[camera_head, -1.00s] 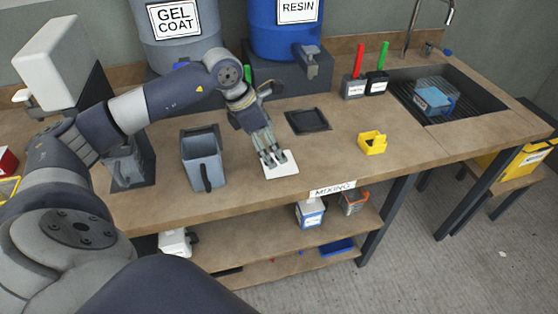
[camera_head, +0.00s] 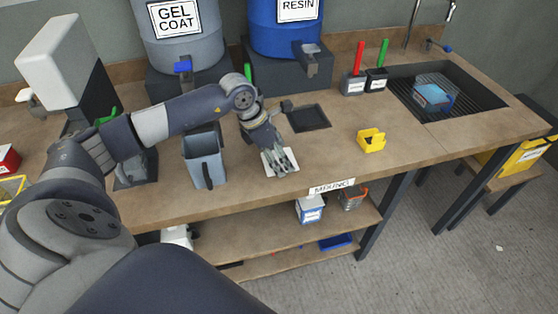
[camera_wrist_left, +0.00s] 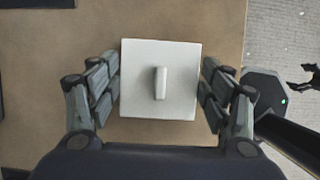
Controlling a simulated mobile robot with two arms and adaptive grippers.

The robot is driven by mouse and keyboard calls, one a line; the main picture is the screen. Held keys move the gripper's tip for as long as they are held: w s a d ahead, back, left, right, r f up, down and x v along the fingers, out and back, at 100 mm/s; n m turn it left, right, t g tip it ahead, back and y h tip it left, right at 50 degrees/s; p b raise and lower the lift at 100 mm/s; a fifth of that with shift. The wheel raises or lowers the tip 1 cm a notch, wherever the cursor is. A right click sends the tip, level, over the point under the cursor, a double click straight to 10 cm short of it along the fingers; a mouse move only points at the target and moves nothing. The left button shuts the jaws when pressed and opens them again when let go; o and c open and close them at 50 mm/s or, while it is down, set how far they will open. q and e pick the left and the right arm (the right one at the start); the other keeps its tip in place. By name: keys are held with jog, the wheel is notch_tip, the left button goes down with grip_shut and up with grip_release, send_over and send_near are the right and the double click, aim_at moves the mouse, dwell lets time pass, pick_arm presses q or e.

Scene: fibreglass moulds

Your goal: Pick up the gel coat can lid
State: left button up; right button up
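The gel coat can lid is a white square plate (camera_wrist_left: 135,102) with a small raised handle in its middle, lying flat on the wooden worktop. It also shows in the head view (camera_head: 268,160), partly hidden by my gripper. My left gripper (camera_wrist_left: 160,95) is open, with its fingers on either side of the lid; whether they touch its edges I cannot tell. In the head view my left gripper (camera_head: 281,162) is low over the lid, pointing down. My right gripper is not in view.
A grey open container (camera_head: 204,160) stands left of the lid. A dark square plate (camera_head: 308,118) lies behind it, and a yellow holder (camera_head: 371,140) stands to the right. The gel coat drum (camera_head: 180,50) and resin drum (camera_head: 285,35) are at the back. The worktop's front edge is close.

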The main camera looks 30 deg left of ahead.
pick_arm(q)
jog(key=shift+c, duration=0.3)
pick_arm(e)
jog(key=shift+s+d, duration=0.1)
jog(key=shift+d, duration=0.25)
